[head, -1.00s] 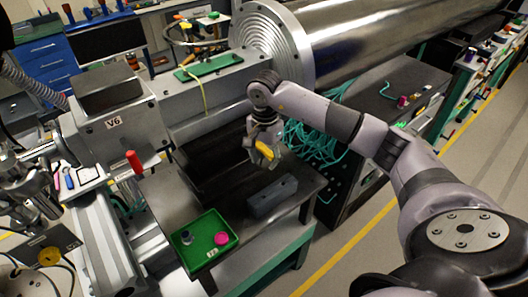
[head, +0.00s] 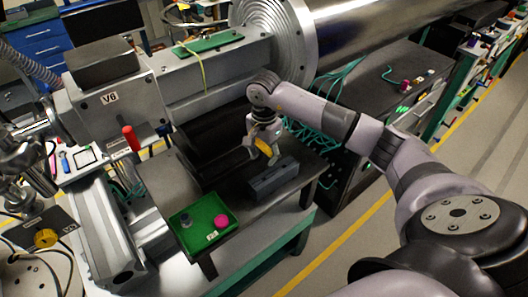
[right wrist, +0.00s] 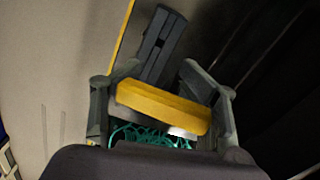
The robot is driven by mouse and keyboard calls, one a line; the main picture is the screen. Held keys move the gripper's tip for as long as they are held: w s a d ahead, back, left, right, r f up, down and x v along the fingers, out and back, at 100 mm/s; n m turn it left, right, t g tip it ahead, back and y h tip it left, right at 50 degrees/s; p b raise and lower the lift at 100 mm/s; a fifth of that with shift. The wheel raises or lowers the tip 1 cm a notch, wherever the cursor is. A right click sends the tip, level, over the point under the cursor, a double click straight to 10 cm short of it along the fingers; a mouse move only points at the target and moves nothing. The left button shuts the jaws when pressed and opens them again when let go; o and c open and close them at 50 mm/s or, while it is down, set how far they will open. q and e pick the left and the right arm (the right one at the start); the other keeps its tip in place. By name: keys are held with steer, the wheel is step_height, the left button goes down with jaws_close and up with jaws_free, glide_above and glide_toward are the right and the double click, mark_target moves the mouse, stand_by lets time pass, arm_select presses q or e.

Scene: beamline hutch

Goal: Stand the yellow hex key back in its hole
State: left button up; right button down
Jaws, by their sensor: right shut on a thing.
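The yellow hex key (head: 263,145) is in my right gripper (head: 266,154), above the black bench. In the right wrist view the yellow piece (right wrist: 165,108) lies crosswise, slightly tilted, between the fingers of the right gripper (right wrist: 160,74). A dark grey block (head: 273,178) sits on the bench just below and in front of the gripper, apart from it. In the right wrist view the block (right wrist: 163,42) shows past the fingertips, with dark slots or holes too unclear to tell apart. The key's far end is not clear. My left gripper is not in view.
A green tray (head: 185,239) with a pink round piece (head: 221,221) and a small grey piece (head: 186,220) lies at the bench's front left. A red cylinder (head: 130,138) stands farther left. A large metal vessel (head: 350,30) is behind. Teal cables hang behind the bench.

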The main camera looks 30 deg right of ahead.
mark_target(268, 154)
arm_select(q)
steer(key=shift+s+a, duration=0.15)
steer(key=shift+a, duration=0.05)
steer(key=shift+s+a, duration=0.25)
arm_select(e)
steer(key=shift+r, duration=0.1)
steer(key=shift+s, duration=0.1)
steer(key=shift+s+a+g+p, duration=0.15)
steer(key=shift+s+g+p, duration=0.3)
steer(key=shift+g, duration=0.25)
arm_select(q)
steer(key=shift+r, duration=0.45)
arm_select(e)
steer(key=shift+s+a+g+y, duration=0.2)
steer(key=shift+s+g+y, duration=0.3)
steer(key=shift+s+g, duration=0.65)
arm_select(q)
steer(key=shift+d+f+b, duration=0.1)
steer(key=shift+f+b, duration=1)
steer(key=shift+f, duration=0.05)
arm_select(e)
steer(key=shift+w+d, duration=0.2)
steer(key=shift+w, duration=0.75)
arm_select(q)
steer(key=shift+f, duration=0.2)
arm_select(e)
steer(key=shift+w, duration=0.2)
